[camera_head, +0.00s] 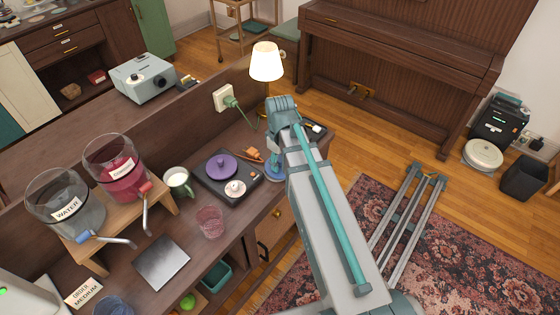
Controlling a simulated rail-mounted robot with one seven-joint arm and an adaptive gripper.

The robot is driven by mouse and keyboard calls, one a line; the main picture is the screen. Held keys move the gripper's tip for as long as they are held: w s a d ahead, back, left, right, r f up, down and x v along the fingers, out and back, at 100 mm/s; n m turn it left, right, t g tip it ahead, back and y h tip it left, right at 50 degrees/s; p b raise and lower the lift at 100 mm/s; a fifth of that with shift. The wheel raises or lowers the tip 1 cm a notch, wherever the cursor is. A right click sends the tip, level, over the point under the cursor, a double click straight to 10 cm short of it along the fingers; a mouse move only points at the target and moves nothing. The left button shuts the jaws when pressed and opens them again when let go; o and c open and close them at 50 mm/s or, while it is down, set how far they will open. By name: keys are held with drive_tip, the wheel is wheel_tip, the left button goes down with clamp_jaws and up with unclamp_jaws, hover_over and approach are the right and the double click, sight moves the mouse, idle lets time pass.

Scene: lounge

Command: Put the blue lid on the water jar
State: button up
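The water jar (68,205) is a clear, rounded glass vessel with a "WATER" label and a blue-handled tap. It stands on a wooden stand at the left, and I see no lid on it. A blue round piece (275,171) shows partly behind my arm, near the lamp; I cannot tell whether it is the blue lid or the lamp's base. A dark blue object (114,307) is cut off at the bottom edge, and I cannot tell what it is. My arm reaches up to the desk's right end. My gripper's fingers are hidden, so its state does not show.
A red-filled jar (118,168) stands beside the water jar. A green mug (178,181), a pink glass (209,221), a grey plate (162,262) and a turntable (229,178) with a purple disc are on the desk. A lit lamp (266,62) rises behind my arm.

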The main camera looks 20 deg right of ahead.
sight(280, 160)
drive_tip(key=shift+s+f, duration=0.15)
drive_tip(key=shift+f, duration=0.05)
drive_tip(key=shift+c, duration=1.2)
clamp_jaws()
drive_tip(key=shift+s+f, duration=0.1)
drive_tip(key=shift+r, duration=0.2)
drive_tip(key=shift+w+r+p, duration=0.2)
drive_tip(key=shift+r+p, duration=0.3)
drive_tip(key=shift+p, duration=0.05)
drive_tip(key=shift+w+r+p, duration=0.1)
drive_tip(key=shift+r+p, duration=1.4)
drive_tip(key=shift+r, duration=0.45)
